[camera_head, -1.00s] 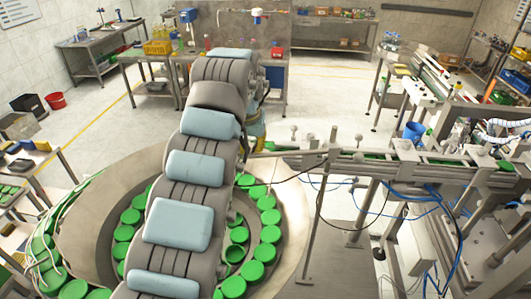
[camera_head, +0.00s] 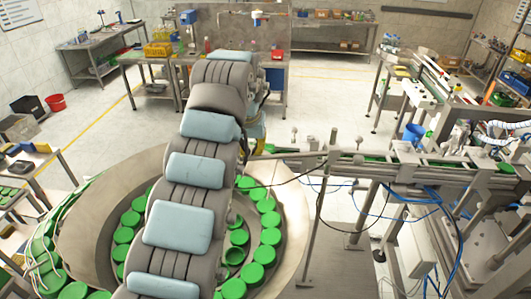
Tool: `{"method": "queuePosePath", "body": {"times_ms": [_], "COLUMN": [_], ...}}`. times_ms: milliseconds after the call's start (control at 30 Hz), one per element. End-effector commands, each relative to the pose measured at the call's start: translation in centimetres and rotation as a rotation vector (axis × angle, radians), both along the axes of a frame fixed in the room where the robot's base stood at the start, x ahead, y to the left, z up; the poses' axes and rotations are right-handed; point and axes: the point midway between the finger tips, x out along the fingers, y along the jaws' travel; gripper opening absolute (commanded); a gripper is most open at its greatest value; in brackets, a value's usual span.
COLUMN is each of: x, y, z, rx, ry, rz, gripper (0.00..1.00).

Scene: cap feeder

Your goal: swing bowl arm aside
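The round metal feeder bowl (camera_head: 294,205) stands in the lower left and holds many green caps (camera_head: 268,219). My arm of grey links with pale blue pads crosses over the bowl and hides its middle. I cannot make out the bowl arm clearly; it may be behind my arm. The far end of my arm bends down beyond the bowl's back rim, near a yellowish part (camera_head: 257,131). My gripper is mostly hidden behind the links there, and its fingers cannot be made out.
A metal conveyor track (camera_head: 375,163) with green caps runs right from the bowl. Posts, a thin black cable and blue hoses (camera_head: 405,192) stand around it. Benches (camera_head: 330,35) line the back wall. The floor behind the bowl is clear.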

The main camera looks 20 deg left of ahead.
Motion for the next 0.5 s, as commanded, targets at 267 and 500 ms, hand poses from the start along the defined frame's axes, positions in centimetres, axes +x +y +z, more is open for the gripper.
{"method": "queuePosePath", "body": {"times_ms": [267, 500], "x": [0.04, 0.44], "y": [0.01, 0.15], "z": [0.06, 0.21], "rx": [0.0, -0.001], "ry": [0.0, 0.003], "rz": [0.0, 0.0], "gripper": [0.0, 0.0]}}
